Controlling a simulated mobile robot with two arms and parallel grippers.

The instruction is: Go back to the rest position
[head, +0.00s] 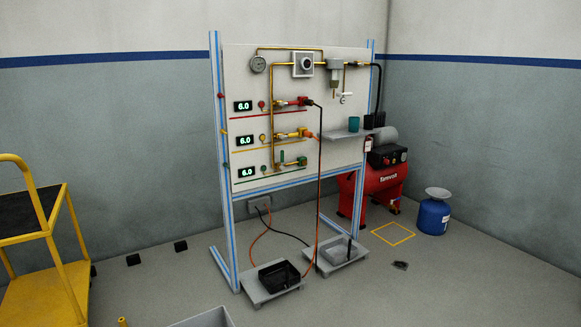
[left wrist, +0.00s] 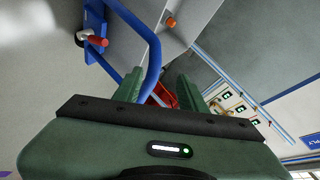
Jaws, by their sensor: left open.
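My left gripper (left wrist: 160,90) shows in the left wrist view. Its two green fingers stand apart, with nothing held between them. Neither gripper shows in the head view, and my right gripper is in no view. The upright panel (head: 290,80) on its blue-edged frame stands in the middle of the head view, with gauges, coloured valves and three displays reading 6.0. The panel with its displays (left wrist: 235,95) also shows, tilted, to the right in the left wrist view.
A yellow cart (head: 45,235) stands at the left. A red compressor (head: 381,185) and a blue canister (head: 433,217) stand at the right. A blue tube (left wrist: 152,55) passes near my left fingers.

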